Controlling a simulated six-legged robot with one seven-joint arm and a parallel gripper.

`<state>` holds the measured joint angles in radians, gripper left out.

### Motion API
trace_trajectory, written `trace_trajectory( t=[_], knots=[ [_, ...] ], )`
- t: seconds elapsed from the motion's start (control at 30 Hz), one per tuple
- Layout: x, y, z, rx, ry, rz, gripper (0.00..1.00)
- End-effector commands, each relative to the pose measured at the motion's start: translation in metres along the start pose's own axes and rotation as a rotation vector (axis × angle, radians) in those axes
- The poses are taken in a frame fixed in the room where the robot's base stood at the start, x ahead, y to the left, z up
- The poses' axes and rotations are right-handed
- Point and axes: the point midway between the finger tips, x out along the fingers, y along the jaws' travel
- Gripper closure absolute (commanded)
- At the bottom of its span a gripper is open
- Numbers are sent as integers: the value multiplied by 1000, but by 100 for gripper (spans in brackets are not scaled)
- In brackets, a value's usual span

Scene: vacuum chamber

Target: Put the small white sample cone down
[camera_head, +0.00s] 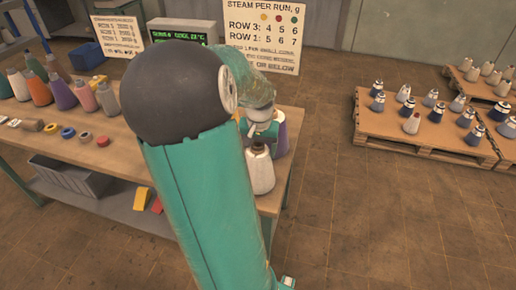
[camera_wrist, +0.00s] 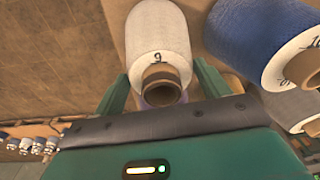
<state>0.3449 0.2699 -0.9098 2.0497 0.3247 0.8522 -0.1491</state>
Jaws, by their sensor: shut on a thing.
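A white cone (camera_wrist: 158,35) with a brown core tube and a dark handwritten mark lies between the two green fingers of my gripper (camera_wrist: 160,72) in the wrist view, gripped at its narrow end. In the head view my gripper (camera_head: 260,128) is partly hidden by my own arm. A white cone (camera_head: 260,172) with a brown tip shows just below it, upright at the right end of the workbench (camera_head: 110,158). I cannot tell whether the cone's base touches the bench.
A blue cone (camera_wrist: 245,40) stands close right of the white one in the wrist view. Coloured cones (camera_head: 82,95) line the bench's left part, with rings and small blocks before them. Pallets (camera_head: 425,135) with several cones stand on the floor at right. Open floor lies between.

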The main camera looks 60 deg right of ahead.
Motion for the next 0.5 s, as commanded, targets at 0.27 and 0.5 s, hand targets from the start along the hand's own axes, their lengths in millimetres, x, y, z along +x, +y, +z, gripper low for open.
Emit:
trace_trajectory(
  t=[0.27,0.5],
  knots=[
    [3,0,1,1,-1,2,14],
    [2,0,1,1,0,1,2]
  ],
)
